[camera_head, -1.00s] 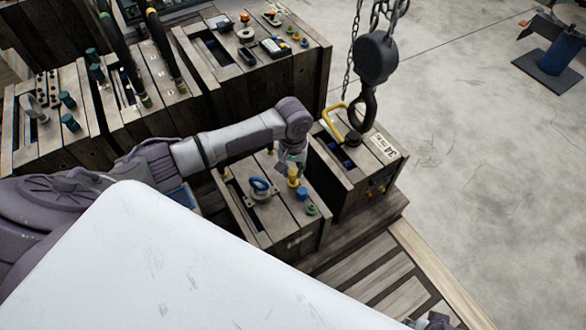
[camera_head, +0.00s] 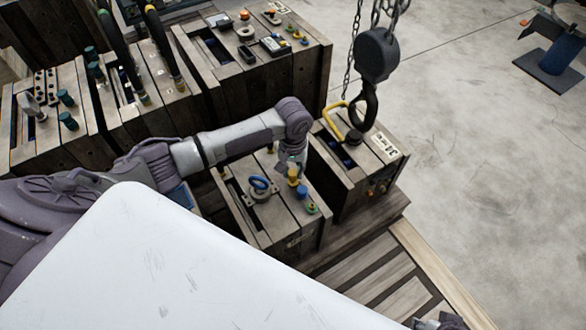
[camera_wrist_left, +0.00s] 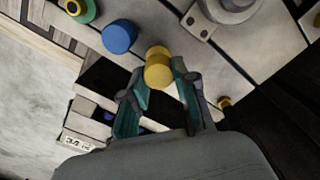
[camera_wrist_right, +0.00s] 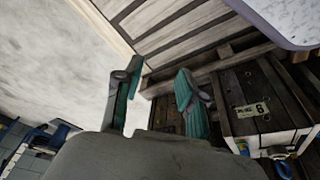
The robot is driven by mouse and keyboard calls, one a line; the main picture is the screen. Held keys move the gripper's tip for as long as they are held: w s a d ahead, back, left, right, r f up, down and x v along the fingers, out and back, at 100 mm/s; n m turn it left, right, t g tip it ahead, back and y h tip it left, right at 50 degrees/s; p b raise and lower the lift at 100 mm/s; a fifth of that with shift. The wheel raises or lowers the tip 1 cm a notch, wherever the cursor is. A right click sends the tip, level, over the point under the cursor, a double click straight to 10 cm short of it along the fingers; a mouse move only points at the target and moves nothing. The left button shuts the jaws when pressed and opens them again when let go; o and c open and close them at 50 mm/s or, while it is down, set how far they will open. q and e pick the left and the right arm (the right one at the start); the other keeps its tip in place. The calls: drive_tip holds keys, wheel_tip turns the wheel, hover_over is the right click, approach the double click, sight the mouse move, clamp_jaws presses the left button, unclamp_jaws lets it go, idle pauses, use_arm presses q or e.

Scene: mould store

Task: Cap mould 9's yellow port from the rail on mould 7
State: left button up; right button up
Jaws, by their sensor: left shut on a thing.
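My left gripper (camera_head: 291,166) is shut on a yellow cap (camera_wrist_left: 158,72), over the top of the middle wooden mould (camera_head: 283,222). In the left wrist view my left gripper (camera_wrist_left: 156,88) has one finger on each side of the cap. More yellow shows right behind the cap; I cannot tell whether they touch. A blue cap (camera_head: 302,191) and a green-and-yellow fitting (camera_head: 311,208) stand in line beside it. A small yellow fitting (camera_wrist_left: 224,102) shows past the fingers. My right gripper (camera_wrist_right: 157,88) is open and empty, low beside the moulds. I cannot read which mould is 7 or 9.
A hoist hook (camera_head: 363,100) on chains hangs above the right-hand mould (camera_head: 345,185), near its yellow handle. A blue-ringed lifting eye (camera_head: 259,186) stands on the middle mould. A mould marked 8 (camera_wrist_right: 255,108) is near my right gripper. Open floor (camera_head: 480,130) lies to the right.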

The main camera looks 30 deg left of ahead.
idle(0.4)
use_arm(q)
drive_tip(key=shift+f, duration=0.1)
drive_tip(key=shift+f+p, duration=0.1)
drive_tip(key=shift+p, duration=0.2)
use_arm(e)
drive_tip(key=x, duration=0.2)
drive_tip(key=shift+a+f, duration=0.1)
drive_tip(key=shift+f, duration=0.15)
use_arm(q)
drive_tip(key=shift+f, duration=0.1)
use_arm(e)
drive_tip(key=shift+f, duration=0.4)
use_arm(q)
drive_tip(key=shift+f, duration=0.1)
idle(0.3)
drive_tip(key=shift+f+p, duration=0.1)
drive_tip(key=shift+p, duration=0.25)
drive_tip(key=shift+f, duration=0.2)
use_arm(e)
wheel_tip(320, 180, down, 2)
drive_tip(key=shift+s+f, duration=0.1)
drive_tip(key=shift+s, duration=0.05)
